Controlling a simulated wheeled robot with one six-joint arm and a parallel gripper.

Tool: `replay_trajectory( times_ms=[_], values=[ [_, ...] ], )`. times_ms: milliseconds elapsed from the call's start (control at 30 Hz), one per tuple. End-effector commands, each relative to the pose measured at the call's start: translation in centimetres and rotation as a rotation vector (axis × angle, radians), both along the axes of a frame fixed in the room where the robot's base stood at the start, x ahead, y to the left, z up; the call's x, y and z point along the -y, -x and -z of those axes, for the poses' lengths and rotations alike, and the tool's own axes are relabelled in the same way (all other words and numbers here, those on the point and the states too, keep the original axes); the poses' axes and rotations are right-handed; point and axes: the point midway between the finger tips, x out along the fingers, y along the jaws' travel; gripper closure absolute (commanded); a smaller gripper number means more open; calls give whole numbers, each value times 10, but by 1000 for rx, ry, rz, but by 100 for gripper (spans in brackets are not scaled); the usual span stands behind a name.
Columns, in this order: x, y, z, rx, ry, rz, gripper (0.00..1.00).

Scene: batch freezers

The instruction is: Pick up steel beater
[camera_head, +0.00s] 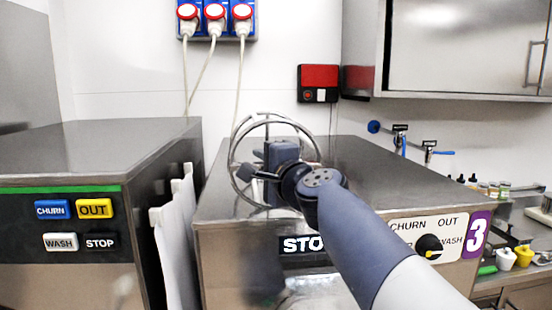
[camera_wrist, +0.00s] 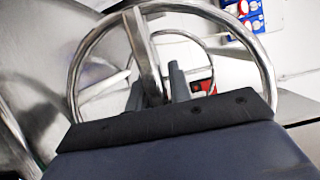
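The steel beater (camera_head: 234,166), a shiny frame of round hoops and bars, stands on the top of the freezer marked 3 (camera_head: 385,180), near its front left part. It also shows large in the wrist view (camera_wrist: 268,75). My gripper (camera_head: 268,155) is at the beater, reaching into its hoops. In the wrist view, the fingers of my gripper (camera_wrist: 157,88) lie on either side of a flat steel bar of the beater. I cannot tell whether they press on the bar. The gripper's body and my arm hide part of the beater in the head view.
Another freezer (camera_head: 95,150) with CHURN, OUT, WASH and STOP buttons stands to the left, across a narrow gap with a white cloth (camera_head: 178,240). A steel wall cabinet (camera_head: 460,50) hangs at upper right. Small jars and cups (camera_head: 506,258) stand on a right-hand counter. The rear freezer top is clear.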

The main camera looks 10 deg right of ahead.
Motion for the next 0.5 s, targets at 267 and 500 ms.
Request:
replay_trajectory(
  times_ms=[267,500],
  values=[
    [0,0,0,0,0,0,100],
    [0,0,-1,2,0,0,100]
  ],
)
